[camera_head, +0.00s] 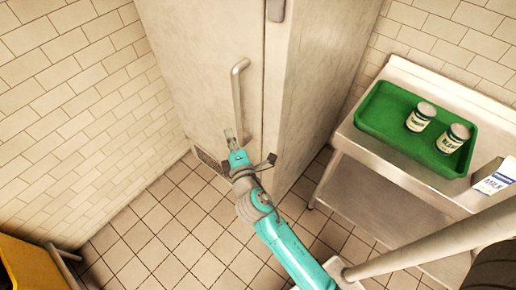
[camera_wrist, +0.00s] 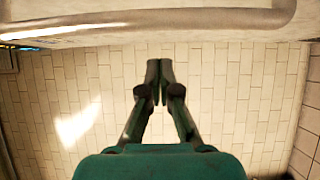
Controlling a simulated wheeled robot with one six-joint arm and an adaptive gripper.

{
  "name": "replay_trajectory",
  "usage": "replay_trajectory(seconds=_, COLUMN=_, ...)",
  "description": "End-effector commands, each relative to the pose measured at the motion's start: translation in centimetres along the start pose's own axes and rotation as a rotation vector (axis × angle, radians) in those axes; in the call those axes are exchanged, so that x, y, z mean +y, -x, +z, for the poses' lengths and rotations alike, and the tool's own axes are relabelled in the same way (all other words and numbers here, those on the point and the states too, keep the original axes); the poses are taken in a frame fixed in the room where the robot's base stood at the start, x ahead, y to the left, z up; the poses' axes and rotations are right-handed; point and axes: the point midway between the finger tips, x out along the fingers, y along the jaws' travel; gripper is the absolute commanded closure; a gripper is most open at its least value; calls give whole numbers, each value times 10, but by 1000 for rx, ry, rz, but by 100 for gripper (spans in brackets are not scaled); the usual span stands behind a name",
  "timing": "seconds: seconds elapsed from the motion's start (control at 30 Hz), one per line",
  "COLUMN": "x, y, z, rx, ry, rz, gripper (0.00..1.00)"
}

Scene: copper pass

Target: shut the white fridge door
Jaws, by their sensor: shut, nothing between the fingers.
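The white fridge door (camera_head: 200,60) stands in the upper middle of the head view, with a long vertical handle (camera_head: 238,100). A narrow dark seam runs between the door and the fridge body (camera_head: 315,80); I see no wide gap, but cannot tell if it is fully shut. My gripper (camera_head: 230,135) is shut and empty, close to the lower end of the handle; contact cannot be told. In the wrist view the fingertips (camera_wrist: 160,68) are together, below the handle bar (camera_wrist: 150,22) that crosses the top of the picture.
A steel table (camera_head: 385,180) at right carries a green tray (camera_head: 375,122) with two cans (camera_head: 420,117), and a milk carton (camera_head: 495,178) beside it. A tiled wall (camera_head: 60,110) is at left. A yellow object (camera_head: 22,262) is at lower left. Tiled floor (camera_head: 160,225) lies clear between.

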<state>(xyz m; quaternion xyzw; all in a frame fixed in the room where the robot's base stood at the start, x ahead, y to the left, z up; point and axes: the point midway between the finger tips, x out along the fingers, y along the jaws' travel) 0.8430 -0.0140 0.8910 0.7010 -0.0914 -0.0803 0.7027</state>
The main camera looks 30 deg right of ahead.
Motion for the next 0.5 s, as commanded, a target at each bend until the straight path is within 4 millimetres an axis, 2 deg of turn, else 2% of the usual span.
replay_trajectory(seconds=0.3, x=-1, y=26, z=48, rx=0, ry=-3, rz=-2, gripper=100)
replay_trajectory(seconds=0.5, x=-1, y=39, z=71, rx=3, ry=-3, rz=-3, gripper=100)
